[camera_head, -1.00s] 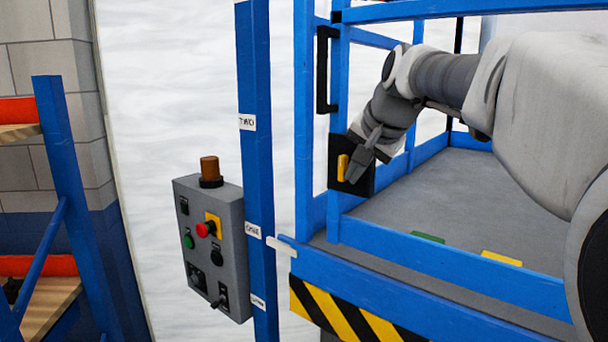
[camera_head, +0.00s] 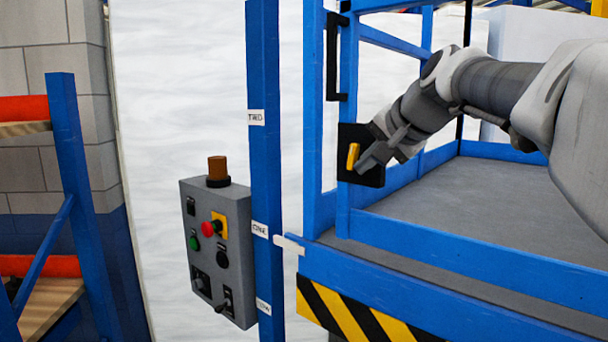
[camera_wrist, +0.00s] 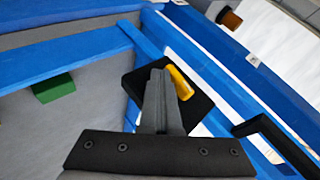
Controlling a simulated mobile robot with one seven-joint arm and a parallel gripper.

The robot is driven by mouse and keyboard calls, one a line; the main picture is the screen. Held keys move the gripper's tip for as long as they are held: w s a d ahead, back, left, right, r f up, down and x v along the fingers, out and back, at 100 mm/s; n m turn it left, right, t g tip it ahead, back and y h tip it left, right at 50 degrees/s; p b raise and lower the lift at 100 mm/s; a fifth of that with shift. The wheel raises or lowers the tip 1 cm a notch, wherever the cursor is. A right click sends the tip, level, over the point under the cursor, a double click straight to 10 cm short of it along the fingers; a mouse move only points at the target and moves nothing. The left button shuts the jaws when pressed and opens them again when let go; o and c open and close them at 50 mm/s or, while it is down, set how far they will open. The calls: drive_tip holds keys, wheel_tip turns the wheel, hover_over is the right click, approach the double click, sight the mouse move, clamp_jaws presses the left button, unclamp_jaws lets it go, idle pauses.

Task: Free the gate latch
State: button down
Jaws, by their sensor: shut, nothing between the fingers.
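The gate latch is a yellow lever (camera_head: 353,156) on a black plate (camera_head: 375,178) fixed to the blue gate post. The lever stands nearly upright, leaning slightly, in the head view. My gripper (camera_head: 365,166) is shut and empty, its fingertips right beside the lever on its right. In the wrist view the closed fingers (camera_wrist: 160,78) lie over the black plate (camera_wrist: 197,112), with the yellow lever (camera_wrist: 180,83) just to their right. I cannot tell whether the fingers touch the lever.
A black gate handle (camera_head: 332,55) stands above the latch. A grey control box (camera_head: 218,250) with buttons hangs on a blue post to the left. Blue rails surround the grey platform (camera_head: 470,205). A green block (camera_wrist: 54,88) lies on it in the wrist view.

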drive_tip(key=f+t+y+b, duration=0.1)
drive_tip(key=b, duration=0.5)
drive_tip(key=f+m+t+y+b, duration=0.1)
drive_tip(key=t+b, duration=0.1)
drive_tip(key=b, duration=0.4)
drive_tip(key=t+y+b, duration=0.1)
drive_tip(key=t+b, duration=0.1)
drive_tip(key=b, duration=0.3)
drive_tip(key=shift+w+a+f+m+y+b, duration=0.3)
drive_tip(key=shift+w+f+m+b, duration=0.05)
drive_tip(key=shift+f+m+b, duration=0.05)
drive_tip(key=t+b, duration=0.1)
drive_tip(key=b, duration=0.1)
drive_tip(key=m+t+b, duration=0.1)
drive_tip(key=b, duration=0.1)
drive_tip(key=t+y+b, duration=0.1)
drive_tip(key=b, duration=0.2)
drive_tip(key=shift+w+a+f, duration=0.1)
drive_tip(key=shift+w+a, duration=0.15)
drive_tip(key=shift+a, duration=0.05)
drive_tip(key=shift+w+b, duration=0.1)
drive_tip(key=shift+b, duration=0.4)
drive_tip(key=shift+w+a, duration=0.1)
drive_tip(key=shift+a, duration=0.05)
drive_tip(key=shift+b, duration=0.3)
